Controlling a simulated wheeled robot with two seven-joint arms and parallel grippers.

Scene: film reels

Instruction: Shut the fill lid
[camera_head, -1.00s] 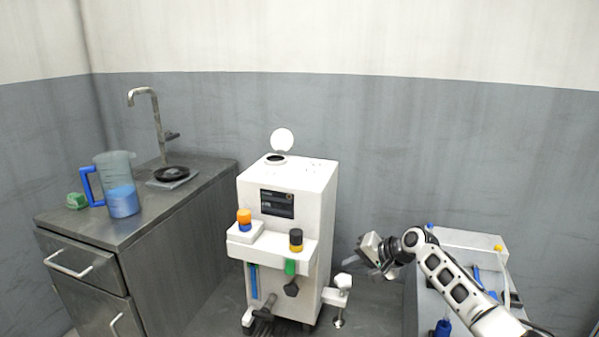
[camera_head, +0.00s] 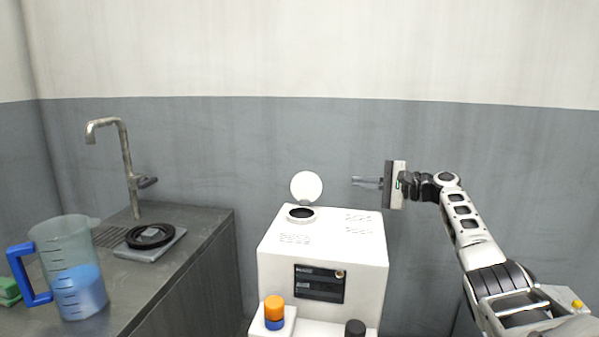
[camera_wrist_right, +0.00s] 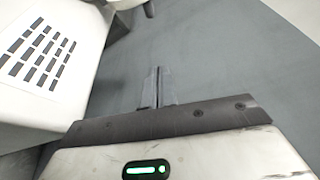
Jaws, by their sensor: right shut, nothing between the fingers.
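The round white fill lid (camera_head: 306,187) stands open, upright behind the dark round fill opening (camera_head: 301,213) on top of the white machine (camera_head: 322,240). My right gripper (camera_head: 354,182) is shut and empty. In the head view its fingers point left, at about the lid's height and a short way to its right, apart from it. In the right wrist view the shut fingers (camera_wrist_right: 155,72) point up the picture, with the machine's printed top (camera_wrist_right: 45,60) at the left. My left gripper is not in view.
A steel counter (camera_head: 185,265) at the left holds a measuring jug (camera_head: 75,275) of blue liquid, a black ring on a scale (camera_head: 150,240) and a tap (camera_head: 125,160). Free air lies above the machine.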

